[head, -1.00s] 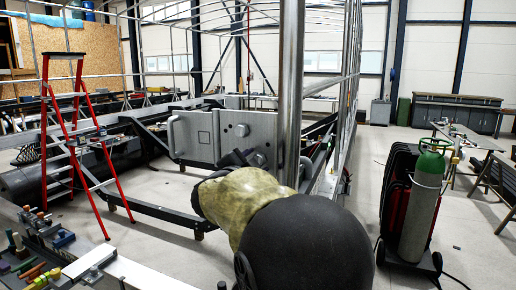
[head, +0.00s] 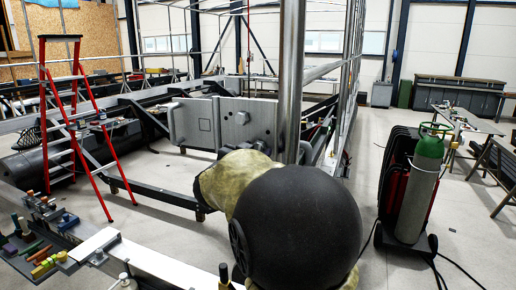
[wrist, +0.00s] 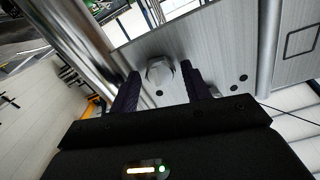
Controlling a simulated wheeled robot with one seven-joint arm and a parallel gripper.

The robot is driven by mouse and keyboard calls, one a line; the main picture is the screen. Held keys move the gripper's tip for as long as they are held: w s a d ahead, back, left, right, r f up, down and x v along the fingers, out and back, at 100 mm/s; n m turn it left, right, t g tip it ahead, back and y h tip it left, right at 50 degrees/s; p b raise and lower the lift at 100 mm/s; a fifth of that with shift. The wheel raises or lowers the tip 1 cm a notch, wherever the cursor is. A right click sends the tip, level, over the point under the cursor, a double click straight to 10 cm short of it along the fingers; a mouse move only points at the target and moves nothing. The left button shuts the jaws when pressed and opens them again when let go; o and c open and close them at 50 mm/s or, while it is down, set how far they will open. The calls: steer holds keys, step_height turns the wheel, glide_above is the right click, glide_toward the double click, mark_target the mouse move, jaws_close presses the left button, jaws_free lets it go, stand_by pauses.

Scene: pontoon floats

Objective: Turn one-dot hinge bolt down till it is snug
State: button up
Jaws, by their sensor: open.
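A bolt with a pale hexagonal head (wrist: 160,72) stands out from a brushed-metal plate in the wrist view. My gripper (wrist: 160,76) is open, with one dark finger on each side of the bolt head. I cannot tell whether either finger touches it. In the head view the grey hinged panel (head: 202,125) carries a bolt head (head: 242,118). My arm hides most of my gripper there.
A steel post (head: 290,80) rises close beside the panel. A red stepladder (head: 75,125) stands left. Blocks and tools lie on the bench (head: 150,262) at front left. The floor between is mostly clear.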

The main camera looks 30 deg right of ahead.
steer(key=n, duration=0.6)
steer(key=c, duration=0.8)
steer(key=m+b, duration=0.9)
steer(key=m, duration=0.2)
steer(key=shift+m, duration=0.3)
